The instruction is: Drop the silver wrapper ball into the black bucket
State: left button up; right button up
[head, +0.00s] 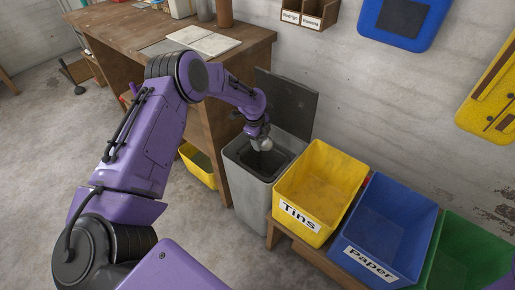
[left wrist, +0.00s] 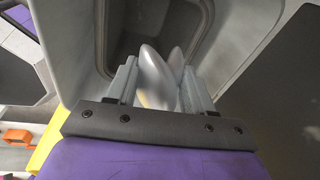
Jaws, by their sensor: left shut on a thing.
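The silver wrapper ball (head: 266,146) is a small shiny grey lump, seen as pale pointed lobes in the left wrist view (left wrist: 155,75). My left gripper (head: 261,138) is shut on it, with a finger on each side in the left wrist view (left wrist: 163,88). It holds the ball over the open mouth of a tall grey bin (head: 252,205). The bin's dark lid (head: 290,103) stands raised at the back. The black bucket does not show clearly as a separate thing; the bin's inside (head: 267,167) is dark. My right gripper is not in view.
A yellow Tins crate (head: 324,166), a blue Paper crate (head: 390,222) and a green crate (head: 465,255) stand in a row right of the bin. A wooden desk (head: 180,48) is at the left, with a yellow container (head: 197,170) on the floor beside it.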

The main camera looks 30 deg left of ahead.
pick_arm(q)
jog(key=shift+s+a+f+m, duration=0.1)
jog(key=shift+a+f+m, duration=0.2)
jog(key=shift+a+f, duration=0.4)
jog(key=f+b, duration=0.4)
jog(key=f, duration=0.1)
jog(key=shift+d+f+b, duration=0.2)
jog(key=shift+f+b, duration=0.1)
jog(key=shift+f, duration=0.05)
jog(key=o, duration=1.1)
jog(key=r, duration=0.3)
jog(key=s+r+p, duration=0.1)
jog(key=r, duration=0.3)
jog(key=a+r, duration=0.1)
jog(key=r, duration=0.2)
jog(key=shift+s+r+p, duration=0.2)
jog(key=shift+s+p, duration=0.05)
jog(key=shift+p, duration=0.05)
